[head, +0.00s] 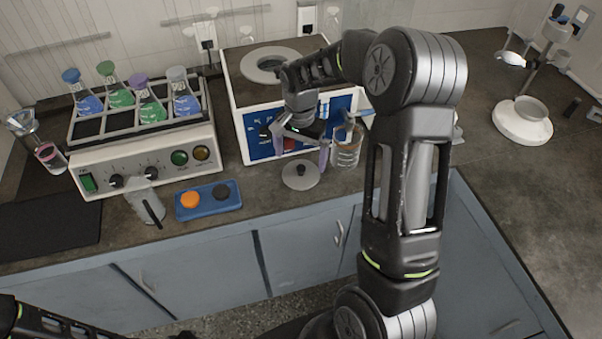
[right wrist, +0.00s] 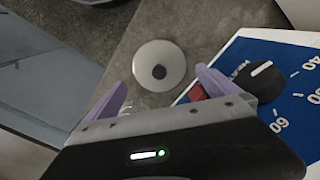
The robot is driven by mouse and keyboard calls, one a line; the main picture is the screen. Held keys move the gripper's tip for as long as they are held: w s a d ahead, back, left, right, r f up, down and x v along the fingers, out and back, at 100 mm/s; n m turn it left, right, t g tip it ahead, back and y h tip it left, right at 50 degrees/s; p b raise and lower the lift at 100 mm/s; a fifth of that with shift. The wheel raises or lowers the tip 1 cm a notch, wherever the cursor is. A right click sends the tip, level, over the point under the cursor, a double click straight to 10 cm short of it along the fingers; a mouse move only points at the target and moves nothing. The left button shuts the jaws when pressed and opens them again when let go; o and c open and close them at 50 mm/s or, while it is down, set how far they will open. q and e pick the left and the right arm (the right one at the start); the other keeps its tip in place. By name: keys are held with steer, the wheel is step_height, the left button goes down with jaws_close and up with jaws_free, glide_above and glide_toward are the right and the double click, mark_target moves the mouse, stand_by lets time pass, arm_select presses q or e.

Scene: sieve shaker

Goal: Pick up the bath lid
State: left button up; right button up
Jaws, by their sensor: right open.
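The bath lid (head: 301,175) is a light grey disc with a dark knob in the middle. It lies flat on the counter in front of the water bath. In the right wrist view the lid (right wrist: 159,67) lies beyond the fingertips, with its knob between their lines. My right gripper (head: 299,150) is above and just behind the lid, apart from it. Its purple fingers (right wrist: 160,87) are open and empty. The water bath (head: 236,93) has a blue front panel and a round opening on top. Only part of my left arm shows at the lower left; its gripper is not visible.
A glass vessel (head: 347,150) stands right of the lid, close to my right gripper. A blue tray (head: 209,208) with an orange and a dark cap lies to the left. A shaker (head: 145,160) with several flasks stands at the left. The counter's front edge is just before the lid.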

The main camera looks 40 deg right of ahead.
step_height(320, 180, down, 5)
steer(key=shift+f+p, duration=0.1)
steer(key=shift+p, duration=0.85)
steer(key=shift+s, duration=0.1)
steer(key=shift+c, duration=0.2)
steer(key=c, duration=1)
steer(key=shift+d, duration=0.1)
step_height(320, 180, up, 21)
steer(key=b, duration=0.3)
step_height(320, 180, up, 7)
steer(key=p, duration=0.4)
glide_above(301, 167)
